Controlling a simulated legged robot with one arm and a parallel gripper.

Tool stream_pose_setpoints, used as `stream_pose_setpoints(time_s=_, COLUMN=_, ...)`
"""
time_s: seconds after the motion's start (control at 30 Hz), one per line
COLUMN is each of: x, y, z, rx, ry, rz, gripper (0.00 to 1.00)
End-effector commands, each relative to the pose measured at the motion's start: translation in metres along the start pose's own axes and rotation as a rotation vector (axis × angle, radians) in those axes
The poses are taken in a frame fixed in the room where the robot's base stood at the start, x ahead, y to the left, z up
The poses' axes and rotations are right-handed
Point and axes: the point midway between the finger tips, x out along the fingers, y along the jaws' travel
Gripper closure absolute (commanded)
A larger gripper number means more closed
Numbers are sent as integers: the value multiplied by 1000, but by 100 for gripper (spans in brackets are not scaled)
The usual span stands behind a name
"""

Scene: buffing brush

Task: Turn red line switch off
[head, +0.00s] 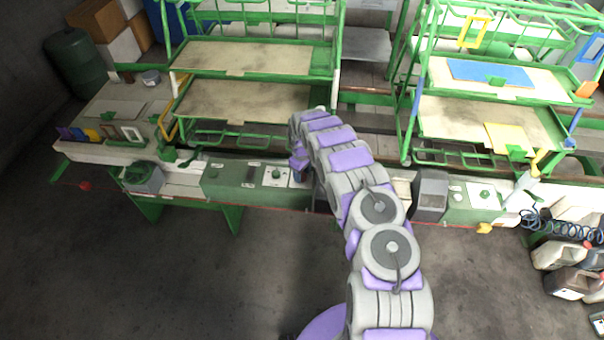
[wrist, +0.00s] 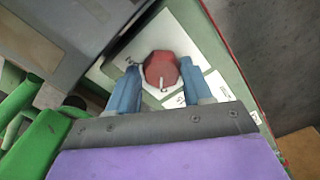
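A red rotary switch knob (wrist: 161,69) with a small white mark sits on a white label plate on a green panel in the wrist view. My gripper (wrist: 160,70) has its two blue fingers apart, one on each side of the knob. Small gaps show between the fingers and the knob, so I cannot tell that either touches it. In the head view, my gripper (head: 301,172) is over the green control panel (head: 230,182) on the bench front. My arm hides the red knob there.
Green racks with shelves (head: 240,100) stand behind the bench. A thin red line (head: 270,209) runs along the bench front. A grey box (head: 430,192) stands right of my arm. Canisters (head: 560,255) stand at the far right. The floor in front is clear.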

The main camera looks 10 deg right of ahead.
Motion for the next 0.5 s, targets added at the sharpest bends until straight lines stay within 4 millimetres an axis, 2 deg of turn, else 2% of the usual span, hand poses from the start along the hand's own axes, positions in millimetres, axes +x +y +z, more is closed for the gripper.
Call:
stream_pose_setpoints(time_s=0.03, x=0, y=0, z=0, rx=0, ry=-1, rz=-1, gripper=45)
stream_pose_setpoints(time_s=0.2, x=0, y=-1, z=1, rx=1, ry=-3, rz=-2, gripper=31)
stream_pose_setpoints(time_s=0.5, x=-3, y=-1, z=2, rx=1, ry=-4, rz=-3, gripper=31)
